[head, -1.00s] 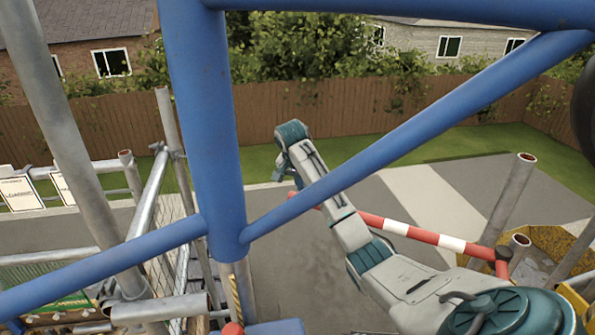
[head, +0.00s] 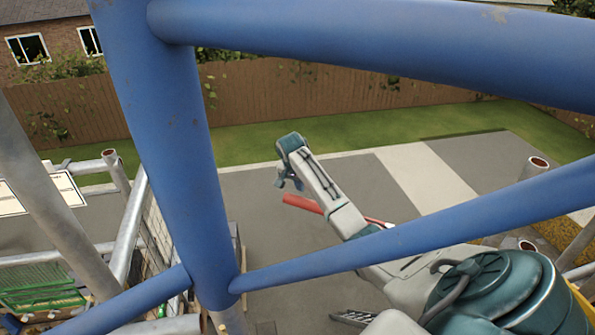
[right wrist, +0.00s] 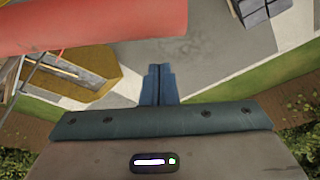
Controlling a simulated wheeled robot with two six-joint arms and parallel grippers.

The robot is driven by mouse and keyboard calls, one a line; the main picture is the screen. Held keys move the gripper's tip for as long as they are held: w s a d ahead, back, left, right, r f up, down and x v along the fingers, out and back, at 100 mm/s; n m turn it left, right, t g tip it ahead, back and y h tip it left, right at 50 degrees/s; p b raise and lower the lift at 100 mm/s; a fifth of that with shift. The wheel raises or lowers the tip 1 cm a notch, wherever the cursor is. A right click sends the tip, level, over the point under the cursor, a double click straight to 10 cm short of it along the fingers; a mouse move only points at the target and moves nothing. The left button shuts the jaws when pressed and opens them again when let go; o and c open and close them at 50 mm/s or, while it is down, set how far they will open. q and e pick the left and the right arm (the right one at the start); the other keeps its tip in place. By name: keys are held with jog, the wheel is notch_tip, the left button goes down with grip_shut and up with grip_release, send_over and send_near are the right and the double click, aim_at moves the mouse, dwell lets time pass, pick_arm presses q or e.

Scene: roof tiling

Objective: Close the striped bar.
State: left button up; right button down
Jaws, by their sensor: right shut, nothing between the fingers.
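The striped bar (head: 303,204) shows as a red end piece left of my right forearm. A short red and white bit shows right of the forearm, and the rest is hidden behind my arm and a blue tube. My right gripper (head: 286,183) is just above and left of the bar's red end, and I see no contact. In the right wrist view its fingers (right wrist: 158,85) are together and empty. There a red length of the bar (right wrist: 90,25) crosses the upper left, apart from the fingertips in the picture. My left gripper is not in view.
Thick blue tubes (head: 175,130) stand close in front of me, one brace crossing before my right arm. Grey scaffold poles (head: 40,190) and a mesh panel are at left, with a green crate (head: 40,285). Open grey paving (head: 270,240) lies below, with a wooden fence beyond.

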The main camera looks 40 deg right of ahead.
jog(key=a+p, duration=0.1)
jog(key=s+a+p, duration=0.1)
jog(key=a, duration=0.1)
jog(key=shift+s+a+r+p, duration=0.3)
jog(key=shift+a+r+p, duration=0.05)
jog(key=shift+r+p, duration=0.05)
jog(key=shift+f, duration=0.1)
